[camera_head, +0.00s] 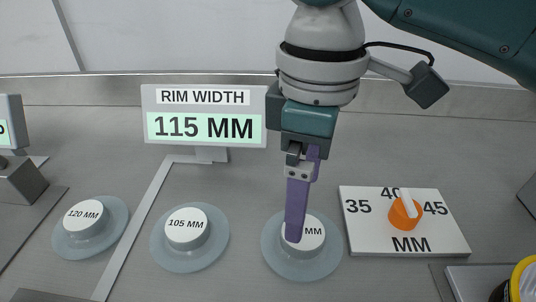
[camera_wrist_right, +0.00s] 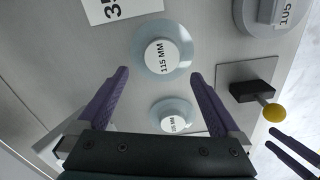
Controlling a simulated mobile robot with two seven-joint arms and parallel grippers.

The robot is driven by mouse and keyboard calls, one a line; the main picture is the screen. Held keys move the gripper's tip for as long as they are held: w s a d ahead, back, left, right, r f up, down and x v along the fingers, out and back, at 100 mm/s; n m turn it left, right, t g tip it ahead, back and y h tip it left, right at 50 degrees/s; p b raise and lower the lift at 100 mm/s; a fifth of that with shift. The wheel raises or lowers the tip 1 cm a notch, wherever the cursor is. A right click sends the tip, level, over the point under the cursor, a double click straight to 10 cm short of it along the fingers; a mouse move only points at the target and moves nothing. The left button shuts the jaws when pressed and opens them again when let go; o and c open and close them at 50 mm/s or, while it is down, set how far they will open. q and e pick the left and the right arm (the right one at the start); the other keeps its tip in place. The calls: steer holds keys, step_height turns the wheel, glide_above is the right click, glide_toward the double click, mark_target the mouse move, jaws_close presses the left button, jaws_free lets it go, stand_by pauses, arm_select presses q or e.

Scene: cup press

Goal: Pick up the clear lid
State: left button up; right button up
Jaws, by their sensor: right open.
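Three clear bluish lids with white labelled knobs stand in a row in the head view: the 120 MM lid (camera_head: 113,230), the 105 MM lid (camera_head: 158,246) and a third lid (camera_head: 333,258). The wrist view shows the third lid (camera_wrist_right: 184,66) reads 115 MM. My right gripper (camera_head: 293,238) points down over this lid and partly hides its label. In the wrist view my right gripper (camera_wrist_right: 160,73) is open and empty, its purple fingers apart. The 105 MM lid (camera_wrist_right: 159,113) lies between them lower down. My left gripper (camera_wrist_right: 269,138) shows at the wrist view's edge, fingers apart.
A sign (camera_head: 205,115) behind the lids reads RIM WIDTH 115 MM. A white dial plate (camera_head: 370,228) with an orange knob (camera_head: 403,215) stands right of the third lid. A black block (camera_wrist_right: 250,92) with a yellow ball (camera_wrist_right: 274,112) shows in the wrist view.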

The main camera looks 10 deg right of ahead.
steer(key=f+b, duration=0.1)
steer(key=f, duration=0.5)
steer(key=shift+s+f, duration=0.2)
steer(key=c, duration=1.3)
steer(key=shift+r, duration=0.2)
